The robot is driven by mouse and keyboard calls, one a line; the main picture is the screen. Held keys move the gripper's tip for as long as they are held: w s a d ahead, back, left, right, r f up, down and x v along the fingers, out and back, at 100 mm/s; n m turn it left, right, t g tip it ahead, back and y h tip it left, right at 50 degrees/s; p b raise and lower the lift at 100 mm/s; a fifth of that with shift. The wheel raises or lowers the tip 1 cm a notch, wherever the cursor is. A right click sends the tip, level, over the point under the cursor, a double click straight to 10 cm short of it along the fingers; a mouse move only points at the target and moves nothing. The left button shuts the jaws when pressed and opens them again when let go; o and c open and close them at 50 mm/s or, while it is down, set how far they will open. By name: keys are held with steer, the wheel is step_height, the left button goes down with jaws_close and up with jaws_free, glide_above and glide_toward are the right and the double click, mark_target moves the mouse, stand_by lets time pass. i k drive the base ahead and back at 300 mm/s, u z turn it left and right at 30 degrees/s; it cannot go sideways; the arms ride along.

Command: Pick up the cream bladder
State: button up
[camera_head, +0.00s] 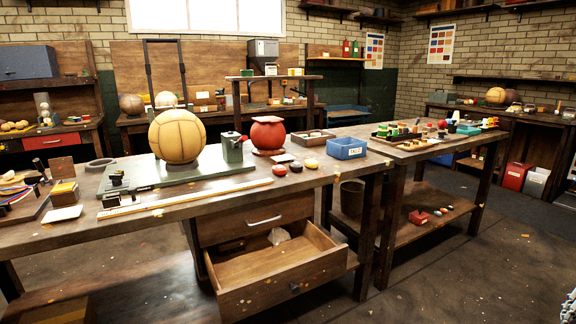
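A small pale, crumpled item (279,236) lies at the back of the open lower drawer (290,285) under the workbench. It looks like the cream bladder, but it is too small here to be sure. The drawer front and side walls stand clear around it. A large tan panelled ball (177,136) rests on a green base on the bench top above. My gripper is not recognisable in this view.
The workbench (120,232) holds a red lidded pot (267,134), a blue bin (347,148) and a long ruler (185,199). A second bench (430,150) stands to the right. The foreground floor (450,285) is mostly free. A pale textured object (570,306) is cut off at the lower right.

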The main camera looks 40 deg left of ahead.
mark_target(311, 163)
steer(key=u, duration=0.7)
steer(key=i, duration=1.25)
steer(key=u, duration=0.55)
